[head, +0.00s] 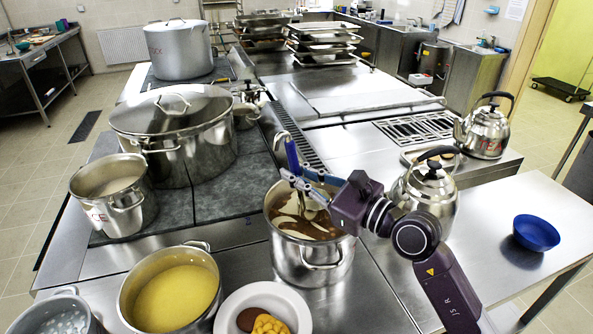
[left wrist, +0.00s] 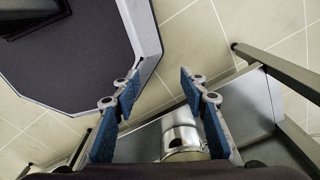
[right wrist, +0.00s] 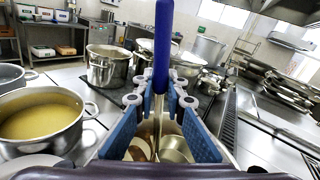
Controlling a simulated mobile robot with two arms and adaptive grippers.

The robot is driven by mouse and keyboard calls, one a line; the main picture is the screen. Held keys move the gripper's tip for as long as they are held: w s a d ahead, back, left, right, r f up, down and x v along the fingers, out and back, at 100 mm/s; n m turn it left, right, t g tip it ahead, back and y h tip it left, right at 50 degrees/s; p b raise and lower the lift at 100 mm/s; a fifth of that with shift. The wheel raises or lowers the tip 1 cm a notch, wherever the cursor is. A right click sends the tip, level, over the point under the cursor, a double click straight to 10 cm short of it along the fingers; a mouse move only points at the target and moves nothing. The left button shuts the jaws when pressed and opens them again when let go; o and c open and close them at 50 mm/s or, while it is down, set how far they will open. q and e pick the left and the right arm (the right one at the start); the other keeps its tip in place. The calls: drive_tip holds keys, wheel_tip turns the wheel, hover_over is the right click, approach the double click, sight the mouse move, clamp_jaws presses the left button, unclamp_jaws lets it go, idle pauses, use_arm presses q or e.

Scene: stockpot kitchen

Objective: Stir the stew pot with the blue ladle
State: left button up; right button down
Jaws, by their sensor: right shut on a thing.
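The stew pot (head: 312,265) is a steel pot of brown stew with pale swirls, standing on the front counter in the head view. The blue ladle (head: 292,156) stands nearly upright, its lower end in the pot. My right gripper (head: 305,182) is shut on the ladle's shaft just above the pot's rim. In the right wrist view the blue handle (right wrist: 163,45) rises between the fingers, with the pot opening below, partly hidden by them. My left gripper (left wrist: 159,82) is open and empty over the floor in the left wrist view, outside the head view.
A pot of yellow soup (head: 170,295) and a white plate with food (head: 263,292) stand close at the left. A kettle (head: 428,190) stands close at the right behind my arm. A large lidded pot (head: 175,135) is behind. A blue bowl (head: 536,233) sits on the right table.

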use_arm(q)
drive_tip(key=f+b, duration=0.1)
drive_tip(key=w+f+b, duration=0.1)
drive_tip(key=f+b, duration=0.2)
drive_tip(key=f, duration=0.1)
drive_tip(key=shift+w+d+f+b, duration=0.1)
drive_tip(key=shift+w+f+b, duration=0.05)
drive_tip(key=shift+w+b, duration=0.25)
use_arm(e)
wheel_tip(320, 180, down, 7)
drive_tip(key=shift+r, duration=0.2)
drive_tip(key=shift+d, duration=0.1)
